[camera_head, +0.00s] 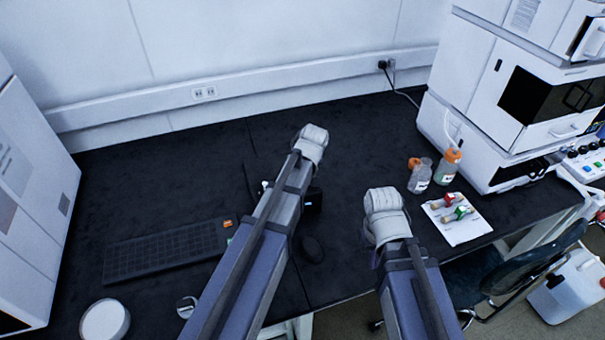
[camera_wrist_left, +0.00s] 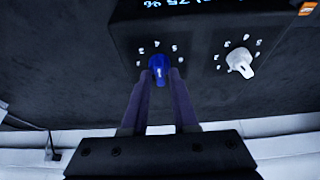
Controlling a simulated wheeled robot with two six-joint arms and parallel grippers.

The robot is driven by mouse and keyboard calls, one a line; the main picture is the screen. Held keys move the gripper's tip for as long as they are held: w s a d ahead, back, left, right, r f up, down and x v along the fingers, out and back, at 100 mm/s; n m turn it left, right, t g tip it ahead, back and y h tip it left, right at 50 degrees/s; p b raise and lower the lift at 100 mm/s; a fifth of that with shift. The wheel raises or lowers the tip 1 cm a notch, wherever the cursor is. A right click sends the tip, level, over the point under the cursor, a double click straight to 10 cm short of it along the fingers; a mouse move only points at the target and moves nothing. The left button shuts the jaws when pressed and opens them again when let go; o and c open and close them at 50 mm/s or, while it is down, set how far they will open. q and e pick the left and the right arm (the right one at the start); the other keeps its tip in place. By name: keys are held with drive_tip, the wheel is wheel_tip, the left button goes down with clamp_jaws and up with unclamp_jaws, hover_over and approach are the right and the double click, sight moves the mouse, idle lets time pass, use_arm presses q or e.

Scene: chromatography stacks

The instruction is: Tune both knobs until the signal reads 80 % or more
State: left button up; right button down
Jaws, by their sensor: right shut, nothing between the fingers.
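A black box (camera_head: 313,203) with a small lit display stands on the bench, partly behind my left arm in the head view. In the left wrist view its face carries a blue knob (camera_wrist_left: 160,70) and a white knob (camera_wrist_left: 239,61), both ringed by white numerals. Its display (camera_wrist_left: 185,4) is cut off at the top edge; a % sign shows, but not the full reading. My left gripper (camera_wrist_left: 159,78) has its fingers on both sides of the blue knob; whether they press on it is unclear. My right gripper (camera_head: 375,259) is shut and empty, mostly hidden behind its arm.
A keyboard (camera_head: 165,250) and a mouse (camera_head: 311,248) lie on the dark bench. Right of my right arm are bottles (camera_head: 447,166) with orange caps and a white sheet (camera_head: 468,230) with small vials. Instrument stacks (camera_head: 505,85) stand at the right; the bench's back is clear.

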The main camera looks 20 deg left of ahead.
use_arm(q)
drive_tip(key=shift+o, duration=1.1)
drive_tip(key=p+v, duration=0.7)
drive_tip(key=v, duration=0.1)
drive_tip(key=shift+f, duration=0.1)
